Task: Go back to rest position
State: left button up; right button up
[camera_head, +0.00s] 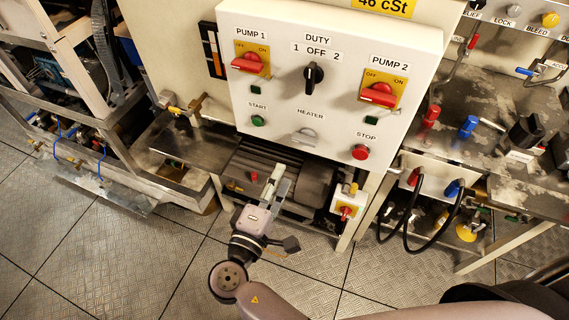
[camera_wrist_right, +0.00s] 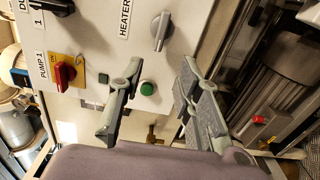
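My right gripper (camera_head: 274,182) is below the white control panel (camera_head: 345,30) in the head view, in front of the dark ribbed motor (camera_head: 315,185). In the right wrist view, the fingers of this gripper (camera_wrist_right: 162,68) are spread apart with nothing between them. The green START button (camera_wrist_right: 147,88) shows between the fingers, and the grey HEATER knob (camera_wrist_right: 160,32) lies just past them. The gripper appears apart from the panel. My left gripper is not in view.
The panel carries red PUMP 1 (camera_head: 249,63) and PUMP 2 (camera_head: 379,95) switches, a black DUTY knob (camera_head: 314,77) and a red STOP button (camera_head: 361,152). A bench with valves (camera_head: 468,126) stands right, a metal frame (camera_head: 95,125) left. Open floor (camera_head: 110,250) lies in front.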

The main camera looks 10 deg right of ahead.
jog(key=shift+s+a, duration=0.2)
jog(key=shift+s, duration=0.1)
jog(key=shift+f, duration=0.1)
jog(key=s+d+f+n+g+y, duration=0.1)
jog(key=s+d+f+g+y, duration=0.2)
jog(key=f, duration=1.4)
jog(key=s+f+n+g+y, duration=0.1)
jog(key=s+f+g+y, duration=0.25)
jog(key=f, duration=1.45)
jog(key=s+d+f+m+g+y, duration=0.1)
jog(key=s+d+f+m+g, duration=0.1)
jog(key=s+f, duration=0.4)
jog(key=s+d+f+m+g+y, duration=0.1)
jog(key=s+d+f+m+g, duration=0.2)
jog(key=s, duration=0.9)
jog(key=s+d+f+m+g+y, duration=0.1)
jog(key=s+d+f+m+g, duration=0.1)
jog(key=s+d+f+m, duration=0.4)
jog(key=s+d+f, duration=0.3)
jog(key=f, duration=0.1)
jog(key=shift+s, duration=0.4)
